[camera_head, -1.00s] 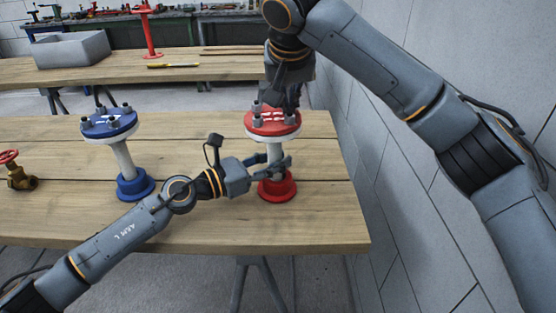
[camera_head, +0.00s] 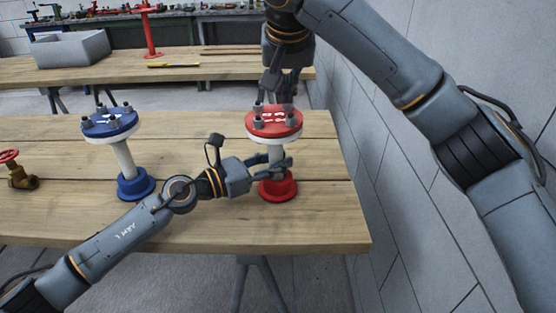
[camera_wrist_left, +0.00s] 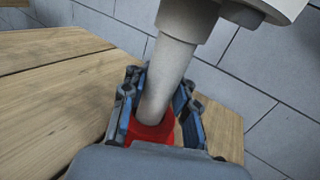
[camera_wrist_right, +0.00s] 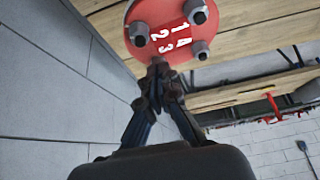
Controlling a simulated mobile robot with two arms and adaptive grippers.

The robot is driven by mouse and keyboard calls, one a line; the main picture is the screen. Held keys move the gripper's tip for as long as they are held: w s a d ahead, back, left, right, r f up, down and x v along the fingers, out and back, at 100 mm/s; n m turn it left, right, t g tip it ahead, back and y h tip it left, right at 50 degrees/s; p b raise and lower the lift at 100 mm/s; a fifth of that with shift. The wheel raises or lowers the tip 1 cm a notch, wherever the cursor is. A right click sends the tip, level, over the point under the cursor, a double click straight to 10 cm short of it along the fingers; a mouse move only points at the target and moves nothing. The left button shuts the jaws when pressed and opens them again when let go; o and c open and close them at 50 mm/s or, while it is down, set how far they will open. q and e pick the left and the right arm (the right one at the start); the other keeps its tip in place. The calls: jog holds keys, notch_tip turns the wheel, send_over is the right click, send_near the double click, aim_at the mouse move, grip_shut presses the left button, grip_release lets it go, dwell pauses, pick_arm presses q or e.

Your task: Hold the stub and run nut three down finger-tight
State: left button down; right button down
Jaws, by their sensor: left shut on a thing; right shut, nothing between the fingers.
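The red stub stands upright on the table: a red flange (camera_head: 274,123) on a pale pipe (camera_head: 275,155) with a red base (camera_head: 278,188). Several grey nuts (camera_head: 258,123) sit on the flange's studs. My left gripper (camera_head: 287,165) is shut around the pipe below the flange; its fingers flank the pipe in the left wrist view (camera_wrist_left: 158,105). My right gripper (camera_head: 281,98) is shut and empty, pointing down at the flange's far side. In the right wrist view its fingertips (camera_wrist_right: 158,75) meet beside the flange edge, by the marking 3, partly hiding a stud there.
A blue flanged stub (camera_head: 110,122) stands to the left on the same table (camera_head: 225,228). A brass valve with a red handwheel (camera_head: 20,178) is at the far left. A grey wall (camera_head: 400,185) runs close on the right. A back bench holds a grey bin (camera_head: 70,50).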

aim_at(294, 114)
jog(key=shift+r, duration=1.7)
jog(key=shift+d, duration=0.1)
jog(key=shift+s+d+f, duration=0.1)
jog(key=shift+d+f, duration=0.15)
jog(key=shift+f, duration=0.75)
jog(key=shift+d+f, duration=0.2)
jog(key=shift+f, duration=0.8)
jog(key=shift+s+d+f, duration=0.1)
jog(key=shift+d+f, duration=0.15)
jog(key=shift+f, duration=0.75)
jog(key=shift+w+a, duration=0.2)
jog(key=shift+w, duration=0.45)
jog(key=shift+a, duration=0.2)
jog(key=shift+a, duration=0.45)
